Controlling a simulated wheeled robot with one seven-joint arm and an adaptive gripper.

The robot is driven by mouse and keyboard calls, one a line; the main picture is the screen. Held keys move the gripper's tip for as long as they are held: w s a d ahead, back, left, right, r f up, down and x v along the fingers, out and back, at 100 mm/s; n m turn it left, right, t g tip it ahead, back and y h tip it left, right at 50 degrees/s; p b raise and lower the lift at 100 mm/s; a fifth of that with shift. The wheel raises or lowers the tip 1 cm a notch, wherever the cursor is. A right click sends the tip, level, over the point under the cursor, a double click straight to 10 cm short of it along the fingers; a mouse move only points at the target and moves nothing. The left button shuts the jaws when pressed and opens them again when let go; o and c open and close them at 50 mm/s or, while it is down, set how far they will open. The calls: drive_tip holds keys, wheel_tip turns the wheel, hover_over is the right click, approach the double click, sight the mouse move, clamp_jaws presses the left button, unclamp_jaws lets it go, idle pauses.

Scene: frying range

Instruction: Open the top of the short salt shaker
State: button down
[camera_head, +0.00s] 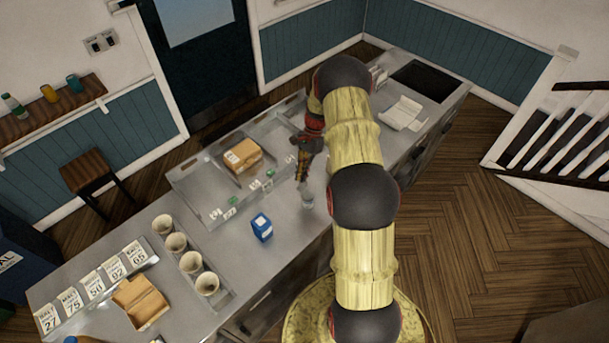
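A small pale shaker (307,201) stands upright on the steel counter (232,257), just left of my arm. It looks short, with a greyish clear body; its top is too small to make out clearly. My gripper (301,183) points down just above and slightly left of the shaker in the picture. A small gap seems to show between them, but I cannot tell how far apart they are in depth. The fingers are too small and dark to tell whether they are open or shut. My arm covers the counter to the right of the shaker.
A blue box (262,227) stands left of the shaker. A cardboard box (242,155) sits in the raised steel section behind. Several cups (175,243) and numbered cards (93,285) are at the left, beside an open brown carton (140,302). A white open box (404,114) lies at right.

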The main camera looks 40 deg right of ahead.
drive_tip(key=shift+a+f, duration=0.1)
drive_tip(key=shift+f, duration=0.05)
idle(0.3)
drive_tip(key=c, duration=2)
unclamp_jaws()
drive_tip(key=shift+c, duration=0.2)
drive_tip(key=v, duration=1.2)
drive_tip(key=shift+w, duration=0.25)
